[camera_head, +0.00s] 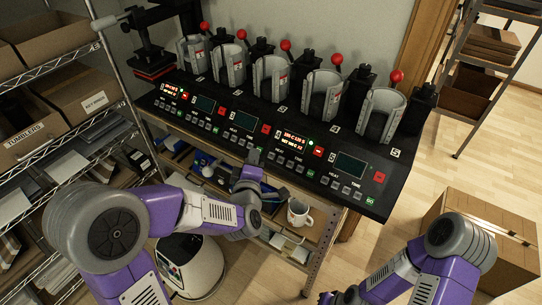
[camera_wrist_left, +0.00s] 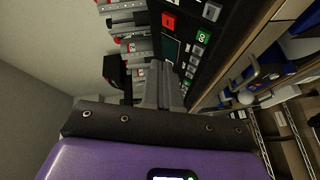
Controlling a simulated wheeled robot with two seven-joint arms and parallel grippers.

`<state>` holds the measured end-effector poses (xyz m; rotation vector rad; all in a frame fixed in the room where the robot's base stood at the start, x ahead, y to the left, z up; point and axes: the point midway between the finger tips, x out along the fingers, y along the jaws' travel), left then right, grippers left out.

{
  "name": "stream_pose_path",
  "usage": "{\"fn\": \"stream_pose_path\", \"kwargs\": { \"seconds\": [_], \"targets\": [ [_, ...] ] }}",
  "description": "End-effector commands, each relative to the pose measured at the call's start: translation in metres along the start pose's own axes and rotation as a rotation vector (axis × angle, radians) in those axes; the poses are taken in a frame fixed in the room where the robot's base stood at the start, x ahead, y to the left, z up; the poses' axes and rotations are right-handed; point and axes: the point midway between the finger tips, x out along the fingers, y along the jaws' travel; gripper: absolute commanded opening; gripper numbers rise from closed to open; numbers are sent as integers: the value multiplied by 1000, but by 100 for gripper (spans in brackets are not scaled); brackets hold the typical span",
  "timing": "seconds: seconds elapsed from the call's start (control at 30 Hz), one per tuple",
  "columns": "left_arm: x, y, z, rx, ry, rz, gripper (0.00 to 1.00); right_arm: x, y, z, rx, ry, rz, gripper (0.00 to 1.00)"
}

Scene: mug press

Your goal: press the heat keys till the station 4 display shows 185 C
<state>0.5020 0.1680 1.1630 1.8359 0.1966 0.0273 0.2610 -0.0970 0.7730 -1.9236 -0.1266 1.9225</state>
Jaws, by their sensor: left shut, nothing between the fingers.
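The black press panel (camera_head: 225,130) carries a row of stations with displays and small keys. The station 4 display (camera_head: 293,138) is lit with red and yellow text too small to read surely. Its grey heat and time keys (camera_head: 283,159) sit below it. My left gripper (camera_head: 254,158) is shut and empty, at the panel's front edge just left of the station 4 keys; I cannot tell whether it touches. In the left wrist view the shut fingers (camera_wrist_left: 163,88) point toward the panel, near a dark display (camera_wrist_left: 170,47). My right gripper (camera_head: 328,297) is mostly cut off at the bottom edge.
Metal mug clamps (camera_head: 322,97) with red-knobbed levers stand behind the panel. A white mug (camera_head: 299,212) is on the shelf below, close to my left forearm. A wire rack with boxes (camera_head: 40,125) is at left. A cardboard box (camera_head: 487,235) sits on the floor at right.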

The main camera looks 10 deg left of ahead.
Motion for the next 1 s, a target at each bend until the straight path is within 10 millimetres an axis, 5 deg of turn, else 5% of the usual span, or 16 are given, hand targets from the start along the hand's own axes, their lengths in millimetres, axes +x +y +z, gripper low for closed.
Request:
{"fn": "stream_pose_path", "kwargs": {
  "seconds": [0.53,1.0],
  "targets": [
    [49,-40,37,0,-1,0,0,30,11,-1,0,0,0,0],
    [57,-42,42,1,0,0,0,36,13,-2,0,0,0,0]
  ]
}}
